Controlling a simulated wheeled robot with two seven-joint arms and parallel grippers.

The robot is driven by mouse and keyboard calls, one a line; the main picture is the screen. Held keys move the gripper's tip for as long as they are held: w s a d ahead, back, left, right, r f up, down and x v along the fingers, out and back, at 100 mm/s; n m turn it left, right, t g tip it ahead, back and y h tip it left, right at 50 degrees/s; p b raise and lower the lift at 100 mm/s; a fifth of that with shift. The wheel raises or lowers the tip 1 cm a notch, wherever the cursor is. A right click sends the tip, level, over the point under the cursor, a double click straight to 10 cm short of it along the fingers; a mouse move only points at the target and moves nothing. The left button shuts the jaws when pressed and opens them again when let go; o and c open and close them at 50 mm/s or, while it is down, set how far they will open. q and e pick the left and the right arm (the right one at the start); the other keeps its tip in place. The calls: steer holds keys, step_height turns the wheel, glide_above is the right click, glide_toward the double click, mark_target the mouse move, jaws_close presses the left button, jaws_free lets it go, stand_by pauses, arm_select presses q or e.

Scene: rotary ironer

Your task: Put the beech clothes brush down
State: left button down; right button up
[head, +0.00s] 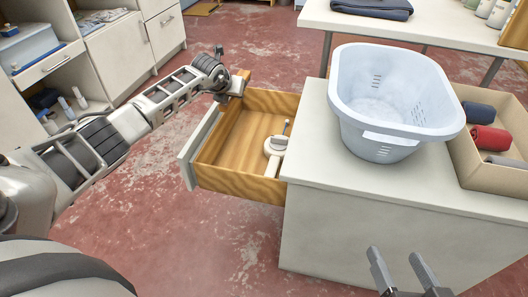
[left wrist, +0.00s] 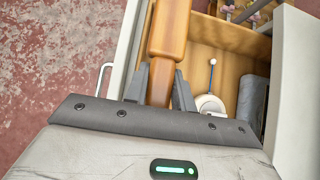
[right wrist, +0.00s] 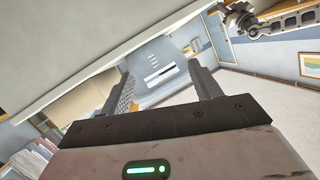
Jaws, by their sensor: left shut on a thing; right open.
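My left gripper (head: 234,86) is shut on the beech clothes brush (left wrist: 168,35), a warm brown wooden piece between its fingers (left wrist: 158,88). In the head view the brush (head: 243,74) shows only in small part at the far left corner of the open drawer (head: 240,186); the gripper hides the rest. I cannot tell whether the brush touches the drawer's edge. My right gripper (head: 403,272) is open and empty, low in front of the cabinet. Its spread fingers also show in the right wrist view (right wrist: 163,80).
A pale blue basket (head: 372,118) and a box (head: 480,172) of rolled cloths stand on the cabinet top (head: 320,150). Open shelving (head: 60,75) stands left.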

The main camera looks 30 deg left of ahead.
arm_select(q)
steer(key=s+d+f, duration=0.2)
steer(key=s, duration=0.1)
steer(key=s+d+f+b, duration=0.1)
steer(key=s+d+f, duration=0.4)
steer(key=s+f, duration=0.1)
steer(key=shift+d+f+b, duration=0.25)
steer(key=shift+b, duration=0.1)
step_height(320, 180, down, 3)
steer(key=shift+s+d+f+b, duration=0.1)
steer(key=shift+f+b, duration=0.1)
steer(key=shift+b, duration=0.4)
steer(key=shift+f, duration=0.3)
steer(key=shift+f+b, duration=0.4)
steer(key=shift+b, duration=0.3)
arm_select(e)
steer(key=shift+w+a+r+m+t+y, duration=0.1)
steer(key=shift+a+r+m+t+y, duration=0.4)
steer(key=shift+m+y, duration=0.2)
